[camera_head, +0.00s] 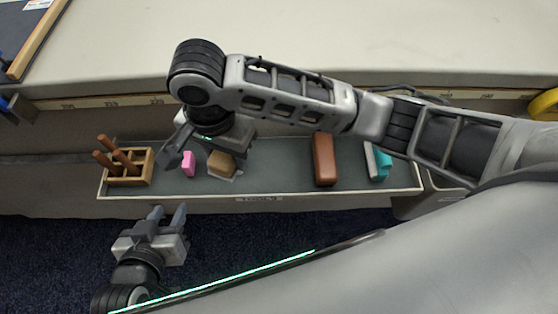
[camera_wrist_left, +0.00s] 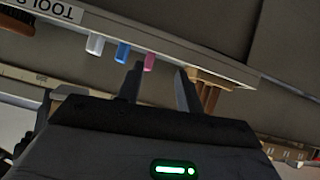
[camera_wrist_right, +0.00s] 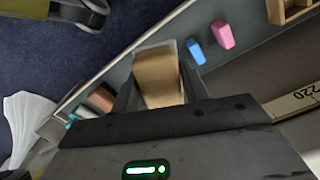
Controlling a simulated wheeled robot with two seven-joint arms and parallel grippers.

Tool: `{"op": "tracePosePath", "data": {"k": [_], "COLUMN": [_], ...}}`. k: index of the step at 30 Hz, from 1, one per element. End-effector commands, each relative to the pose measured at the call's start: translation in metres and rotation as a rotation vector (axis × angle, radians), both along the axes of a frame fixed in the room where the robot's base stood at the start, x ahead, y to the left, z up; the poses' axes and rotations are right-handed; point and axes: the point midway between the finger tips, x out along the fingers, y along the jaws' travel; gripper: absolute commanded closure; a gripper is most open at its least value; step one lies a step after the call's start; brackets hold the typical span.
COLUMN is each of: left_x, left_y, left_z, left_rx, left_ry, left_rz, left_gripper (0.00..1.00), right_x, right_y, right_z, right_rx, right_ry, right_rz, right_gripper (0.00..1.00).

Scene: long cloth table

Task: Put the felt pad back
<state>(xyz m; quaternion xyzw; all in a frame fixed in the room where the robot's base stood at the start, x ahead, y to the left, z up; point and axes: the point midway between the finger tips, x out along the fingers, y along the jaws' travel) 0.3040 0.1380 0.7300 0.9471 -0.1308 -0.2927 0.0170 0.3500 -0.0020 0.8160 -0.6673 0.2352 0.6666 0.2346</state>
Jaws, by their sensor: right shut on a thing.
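The felt pad appears to be the tan block (camera_head: 221,163) over the grey tray (camera_head: 275,165) in the head view. It also shows in the right wrist view (camera_wrist_right: 157,78), between the two fingers. My right gripper (camera_head: 215,160) reaches down over the tray and is shut on this block. I cannot tell whether the block touches the tray floor. My left gripper (camera_head: 168,211) is open and empty in front of the tray's near wall; its parted fingers also show in the left wrist view (camera_wrist_left: 160,74).
In the tray are a wooden holder (camera_head: 128,168) with brown handles, a pink block (camera_head: 188,163), a blue block (camera_wrist_right: 195,52), a brown brush (camera_head: 323,160) and a teal piece (camera_head: 382,163). A white piece (camera_wrist_left: 95,45) shows beside the blue one. The table top (camera_head: 330,40) behind is mostly clear.

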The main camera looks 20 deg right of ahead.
Motion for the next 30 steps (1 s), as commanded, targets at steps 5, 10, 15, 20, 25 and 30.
{"op": "tracePosePath", "data": {"k": [5, 10, 15, 20, 25, 30], "left_x": [0.000, 0.001, 0.003, 0.002, -0.001, -0.002], "left_y": [-0.001, -0.001, -0.002, -0.002, -0.003, -0.004], "left_z": [-0.003, -0.007, -0.003, -0.005, -0.012, -0.010], "left_rx": [-0.006, -0.014, -0.022, -0.027, -0.035, -0.043], "left_ry": [-0.001, -0.005, -0.016, -0.014, -0.007, -0.007], "left_rz": [0.001, 0.002, 0.002, 0.004, 0.006, 0.008], "left_gripper": [0.64, 0.64, 0.64, 0.64, 0.64, 0.64], "right_x": [0.009, 0.014, 0.018, 0.019, 0.020, 0.020], "right_y": [-0.048, -0.078, -0.093, -0.100, -0.105, -0.104], "right_z": [-0.022, -0.052, -0.071, -0.080, -0.106, -0.115], "right_rx": [-0.006, -0.005, -0.001, -0.002, -0.002, 0.001], "right_ry": [0.000, 0.004, 0.001, 0.001, 0.001, -0.001], "right_rz": [-0.004, 0.000, 0.002, 0.003, 0.005, 0.005], "right_gripper": [0.73, 0.73, 0.73, 0.73, 0.73, 0.73]}}
